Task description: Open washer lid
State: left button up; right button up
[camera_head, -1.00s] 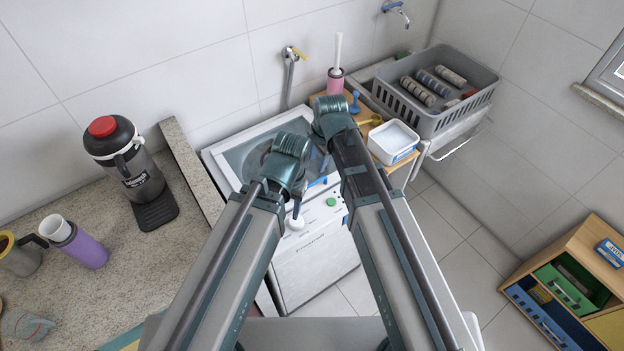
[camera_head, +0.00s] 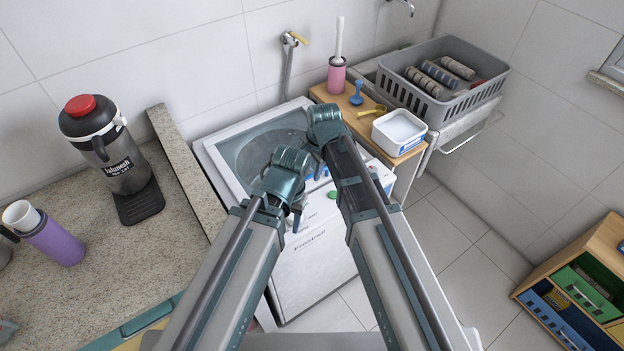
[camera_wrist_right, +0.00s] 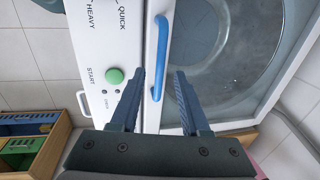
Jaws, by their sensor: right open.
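The white washer (camera_head: 314,262) stands in the middle of the head view. Its lid (camera_head: 213,158) is down, with a grey see-through window that also shows in the right wrist view (camera_wrist_right: 225,50). A blue handle (camera_wrist_right: 161,55) runs along the lid's edge beside the control panel with its green button (camera_wrist_right: 115,76). My right gripper (camera_wrist_right: 161,72) is open, with the handle between its fingertips in the picture; I cannot tell whether they touch it. In the head view my right wrist partly hides the lid. My left gripper (camera_head: 297,215) hangs before the washer's front, its jaws unclear.
A stone counter (camera_head: 110,245) with a black jug (camera_head: 112,150) and purple cup (camera_head: 55,240) is at left. A wooden shelf (camera_head: 325,95) carries a pink holder (camera_head: 337,75) and white tub (camera_head: 399,131). A grey crate (camera_head: 430,95) stands behind right.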

jog(key=shift+w+a+f+b, duration=0.15)
jog(key=shift+f+b, duration=0.35)
jog(key=shift+f, duration=0.45)
grip_shut()
dwell(0.7)
